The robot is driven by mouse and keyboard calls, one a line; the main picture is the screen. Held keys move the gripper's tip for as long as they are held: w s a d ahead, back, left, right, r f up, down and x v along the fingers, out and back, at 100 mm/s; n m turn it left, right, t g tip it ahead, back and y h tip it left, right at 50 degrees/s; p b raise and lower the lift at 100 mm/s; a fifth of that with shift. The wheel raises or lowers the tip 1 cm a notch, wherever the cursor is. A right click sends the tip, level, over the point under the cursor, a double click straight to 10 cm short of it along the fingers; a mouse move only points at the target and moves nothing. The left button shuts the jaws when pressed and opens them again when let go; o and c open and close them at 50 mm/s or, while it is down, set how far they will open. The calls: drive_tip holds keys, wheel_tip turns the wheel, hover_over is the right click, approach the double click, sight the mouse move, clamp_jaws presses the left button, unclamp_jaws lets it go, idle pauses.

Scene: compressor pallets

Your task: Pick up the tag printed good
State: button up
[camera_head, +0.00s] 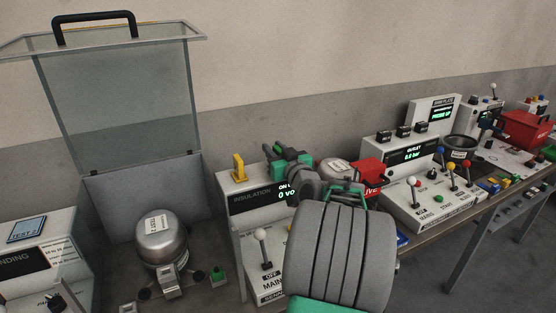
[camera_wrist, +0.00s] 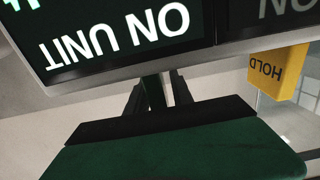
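I cannot make out a tag whose print reads GOOD in either view. My gripper (camera_head: 284,166) is at the top of the insulation unit (camera_head: 250,197), to the right of a yellow tag (camera_head: 240,168). In the wrist view this yellow tag (camera_wrist: 279,70) reads HOLD and stands to the right of my gripper (camera_wrist: 157,92). The two dark fingers are slightly apart, with a narrow grey and dark green strip between them. I cannot tell whether that strip is a held tag or something behind. My arm hides part of the unit.
A metal compressor (camera_head: 161,240) sits left, under a raised clear lid (camera_head: 118,105). A small green block (camera_head: 217,275) is beside it. A red box (camera_head: 368,174) and the outlet unit (camera_head: 425,192) stand to the right. The unit's display (camera_wrist: 115,30) is close ahead of my fingers.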

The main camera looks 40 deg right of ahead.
clamp_jaws()
drive_tip(key=shift+r, duration=0.15)
idle(0.4)
